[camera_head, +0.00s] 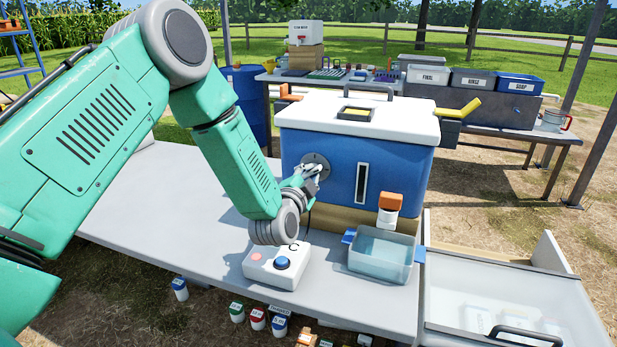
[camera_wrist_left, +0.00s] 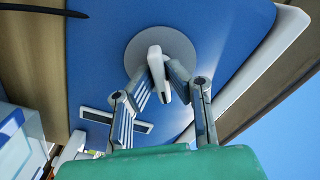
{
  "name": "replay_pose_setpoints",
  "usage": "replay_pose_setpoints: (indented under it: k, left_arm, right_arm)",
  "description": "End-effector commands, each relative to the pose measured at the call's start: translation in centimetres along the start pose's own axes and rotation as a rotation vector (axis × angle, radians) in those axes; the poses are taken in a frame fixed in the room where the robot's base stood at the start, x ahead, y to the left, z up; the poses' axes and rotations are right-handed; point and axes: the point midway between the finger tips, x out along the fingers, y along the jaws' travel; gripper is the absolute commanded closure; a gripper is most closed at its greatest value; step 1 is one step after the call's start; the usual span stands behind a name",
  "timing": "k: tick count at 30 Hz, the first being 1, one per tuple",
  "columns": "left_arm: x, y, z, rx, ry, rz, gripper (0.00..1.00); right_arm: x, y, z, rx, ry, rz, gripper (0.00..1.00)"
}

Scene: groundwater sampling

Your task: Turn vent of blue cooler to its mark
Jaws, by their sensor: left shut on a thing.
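The blue cooler (camera_head: 400,168) with a white lid (camera_head: 400,115) stands on the grey table, its front facing me. Its vent is a round grey disc (camera_head: 316,160) on the front left; in the left wrist view the disc (camera_wrist_left: 140,52) carries a raised white grip bar (camera_wrist_left: 157,66). My left gripper (camera_head: 312,172) is at the vent. In the left wrist view its fingers (camera_wrist_left: 165,85) are closed on the white bar. The fingers hide part of the disc, and I cannot make out a mark. My right gripper is not in view.
A white box with a blue button (camera_head: 282,263) sits below my left wrist. A clear water tub (camera_head: 382,256) stands under the cooler's orange-topped spigot (camera_head: 390,203). A clear-lidded case (camera_head: 510,305) is at the right. Small bottles (camera_head: 258,318) are below the table's front edge.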

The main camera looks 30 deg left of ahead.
Motion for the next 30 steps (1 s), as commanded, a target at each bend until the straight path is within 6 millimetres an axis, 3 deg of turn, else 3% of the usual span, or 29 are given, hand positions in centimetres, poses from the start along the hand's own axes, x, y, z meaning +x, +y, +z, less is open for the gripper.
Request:
replay_pose_setpoints:
  k: [9,15,22,24,25,30]
  left_arm:
    - [-0.2,0.7,0.4,-0.643,-0.008,0.010,1.00]
    - [-0.2,0.8,0.2,-0.933,-0.010,0.011,1.00]
    - [-0.2,0.7,0.1,-0.964,-0.010,0.013,1.00]
    - [-0.2,0.7,0.1,-0.963,-0.010,0.013,0.71]
    - [-0.2,0.7,0.1,-0.963,-0.010,0.012,0.66]
    - [-0.2,0.4,0.0,-0.963,-0.006,0.008,0.66]
  right_arm:
    - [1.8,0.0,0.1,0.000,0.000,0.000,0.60]
    - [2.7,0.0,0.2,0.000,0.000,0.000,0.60]
    - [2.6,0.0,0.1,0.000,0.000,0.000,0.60]
    - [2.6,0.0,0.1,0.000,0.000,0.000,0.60]
    - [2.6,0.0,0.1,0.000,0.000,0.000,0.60]
    - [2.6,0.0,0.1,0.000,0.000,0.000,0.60]
